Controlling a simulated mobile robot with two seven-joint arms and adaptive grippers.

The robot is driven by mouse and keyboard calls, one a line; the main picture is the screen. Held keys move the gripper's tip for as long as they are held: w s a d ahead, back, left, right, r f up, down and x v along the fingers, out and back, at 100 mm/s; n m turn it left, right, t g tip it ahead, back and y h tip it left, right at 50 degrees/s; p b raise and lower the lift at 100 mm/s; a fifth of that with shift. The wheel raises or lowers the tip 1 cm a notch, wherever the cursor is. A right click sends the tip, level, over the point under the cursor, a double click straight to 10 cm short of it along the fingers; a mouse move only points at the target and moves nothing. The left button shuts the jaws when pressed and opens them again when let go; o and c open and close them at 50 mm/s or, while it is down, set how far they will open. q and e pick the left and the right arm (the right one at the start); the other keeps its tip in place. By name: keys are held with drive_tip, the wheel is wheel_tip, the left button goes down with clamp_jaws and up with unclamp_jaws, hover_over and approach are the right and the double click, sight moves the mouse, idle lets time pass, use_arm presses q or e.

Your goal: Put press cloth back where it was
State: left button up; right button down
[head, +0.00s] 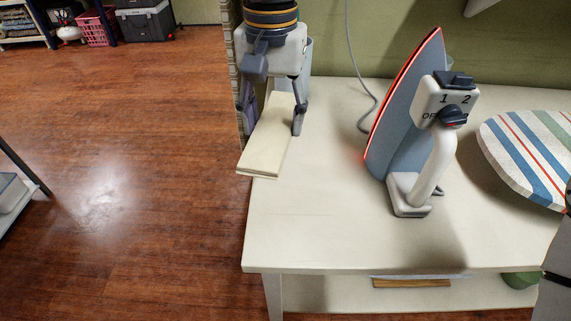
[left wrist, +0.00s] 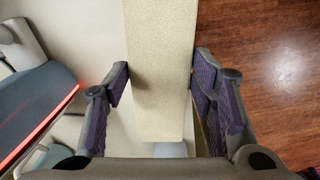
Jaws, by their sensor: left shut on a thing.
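The press cloth (head: 266,146) is a cream, flat folded strip at the left edge of the white table (head: 310,225). Part of it reaches out past that edge. My left gripper (head: 270,124) points down over it with a finger on each long side. My right gripper is not in view.
A grey iron (head: 401,120) with a glowing red edge stands upright on the table, its cord (head: 362,75) behind. A striped board (head: 530,150) lies at the right. The table between cloth and iron is clear. Wooden floor (head: 120,150) lies to the left.

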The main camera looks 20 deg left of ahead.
sight(291, 123)
use_arm(q)
drive_tip(key=shift+w+d+f+n, duration=0.35)
drive_tip(key=shift+d+n, duration=0.1)
drive_tip(key=shift+d, duration=0.15)
drive_tip(key=shift+w+d+f+n, duration=0.3)
drive_tip(key=shift+d+n, duration=0.15)
drive_tip(key=shift+d, duration=0.15)
wheel_tip(291, 123, down, 10)
drive_tip(key=shift+w+r+b, duration=0.1)
drive_tip(key=shift+w+b, duration=0.05)
drive_tip(key=shift+b, duration=0.25)
drive_tip(key=shift+r, duration=0.1)
drive_tip(key=o, duration=1)
wheel_tip(291, 123, up, 12)
drive_tip(key=shift+p, duration=0.4)
